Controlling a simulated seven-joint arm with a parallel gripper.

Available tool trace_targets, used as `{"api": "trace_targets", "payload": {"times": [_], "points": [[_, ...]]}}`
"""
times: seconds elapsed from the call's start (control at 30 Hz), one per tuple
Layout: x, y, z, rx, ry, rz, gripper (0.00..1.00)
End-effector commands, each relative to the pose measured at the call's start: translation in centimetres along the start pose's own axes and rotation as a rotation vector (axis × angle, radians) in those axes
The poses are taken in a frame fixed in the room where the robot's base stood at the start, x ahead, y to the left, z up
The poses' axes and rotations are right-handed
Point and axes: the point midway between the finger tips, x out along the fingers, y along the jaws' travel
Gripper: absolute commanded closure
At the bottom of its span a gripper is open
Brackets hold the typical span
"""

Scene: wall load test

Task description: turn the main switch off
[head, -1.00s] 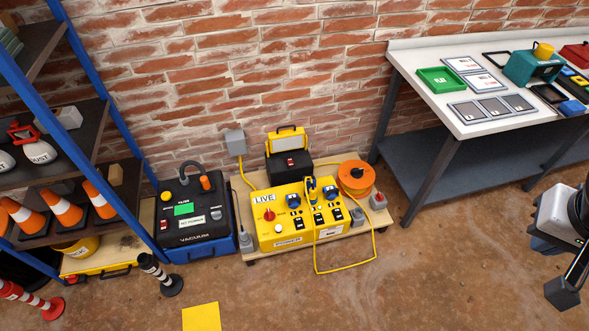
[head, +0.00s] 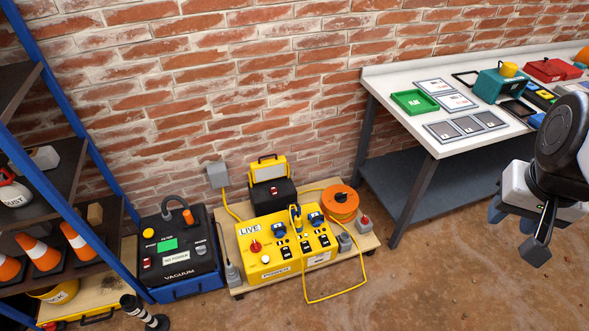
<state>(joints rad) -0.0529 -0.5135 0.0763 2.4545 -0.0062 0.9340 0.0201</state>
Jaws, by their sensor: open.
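The yellow power box (head: 290,262) sits on a low wooden board on the floor, by the brick wall. A red rotary knob (head: 255,246), which looks like the main switch, is on its left top face, below a white LIVE label (head: 249,229). A round white button or lamp (head: 266,259) is just below the knob. Blue sockets, black switches and a plugged yellow-and-blue connector (head: 295,217) fill the rest of the top. My gripper (head: 505,212) is far to the right, in front of the workbench, open and empty, well apart from the box. Its fingers are partly hidden.
The black-and-blue vacuum (head: 178,260) stands left of the box. An orange cable reel (head: 340,203) and a work lamp (head: 269,172) stand behind it. The yellow cable (head: 334,299) loops on the floor in front. The workbench (head: 437,148) is at right; floor between is clear.

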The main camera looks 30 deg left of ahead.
Motion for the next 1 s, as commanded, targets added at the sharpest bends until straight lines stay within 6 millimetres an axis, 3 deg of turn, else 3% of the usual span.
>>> {"api": "trace_targets", "payload": {"times": [0.47,1.0], "points": [[2.7,-4.7,-9.1,-0.089,-0.071,-0.02,0.57],[8.3,-12.2,-18.1,-0.187,-0.146,-0.033,0.57]]}}
